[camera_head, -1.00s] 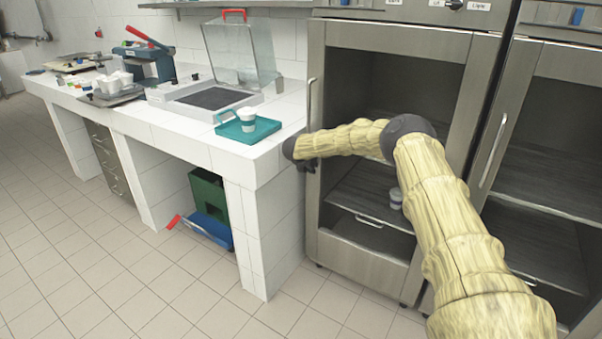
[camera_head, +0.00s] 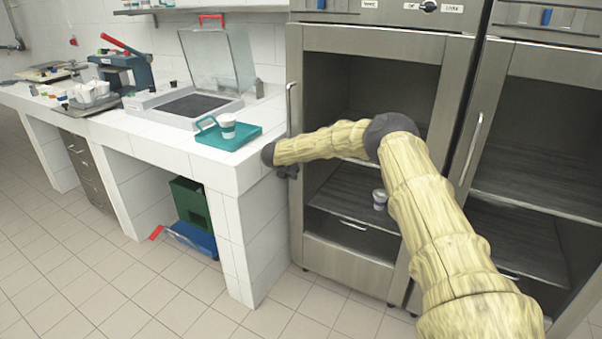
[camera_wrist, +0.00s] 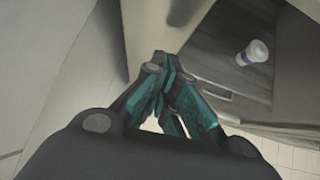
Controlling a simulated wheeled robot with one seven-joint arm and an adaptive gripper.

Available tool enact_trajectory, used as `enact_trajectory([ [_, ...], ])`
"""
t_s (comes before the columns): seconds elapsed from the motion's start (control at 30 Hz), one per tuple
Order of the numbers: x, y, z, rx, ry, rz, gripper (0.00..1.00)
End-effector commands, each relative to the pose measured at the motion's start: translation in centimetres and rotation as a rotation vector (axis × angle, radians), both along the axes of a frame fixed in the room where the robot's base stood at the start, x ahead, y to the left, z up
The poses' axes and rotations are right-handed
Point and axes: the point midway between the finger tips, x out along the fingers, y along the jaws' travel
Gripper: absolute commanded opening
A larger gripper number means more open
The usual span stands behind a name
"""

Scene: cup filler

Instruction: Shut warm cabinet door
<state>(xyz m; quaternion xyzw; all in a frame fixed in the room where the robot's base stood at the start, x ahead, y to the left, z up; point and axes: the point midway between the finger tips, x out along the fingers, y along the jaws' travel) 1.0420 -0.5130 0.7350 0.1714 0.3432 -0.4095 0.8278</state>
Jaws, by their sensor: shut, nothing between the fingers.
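The left cabinet's door (camera_head: 372,43) has a grey metal frame around a dark panel and a vertical handle (camera_head: 291,108) on its left edge. It looks flush or nearly flush with the cabinet front; I cannot tell whether a small gap remains. My gripper (camera_head: 287,172) is at the door's left edge, below the handle, beside the counter corner. In the wrist view my gripper (camera_wrist: 165,78) is shut and empty, its teal-padded fingers together near a pale vertical strip. Contact with the door cannot be told. A white cup (camera_head: 379,199) with a bluish band stands inside the cabinet, also visible in the wrist view (camera_wrist: 252,53).
A white tiled counter (camera_head: 180,150) runs left of the cabinet, its corner close to my gripper. A teal tray (camera_head: 246,137) with a cup (camera_head: 227,126) stands near that corner. A second cabinet (camera_head: 535,150) stands at the right. The tiled floor (camera_head: 120,290) in front is clear.

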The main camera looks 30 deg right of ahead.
Motion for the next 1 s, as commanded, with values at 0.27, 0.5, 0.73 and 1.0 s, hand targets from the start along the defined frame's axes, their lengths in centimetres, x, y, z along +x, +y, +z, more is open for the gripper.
enact_trajectory([
  [0.27,-1.7,4.5,2.5,0.004,0.006,0.013,0.0],
  [0.5,-3.4,6.4,5.1,0.005,0.008,0.009,0.0],
  [0.73,-4.2,7.5,6.3,0.006,0.009,0.006,0.0],
  [1.0,-4.5,8.6,5.7,-0.024,0.035,0.055,0.0],
])
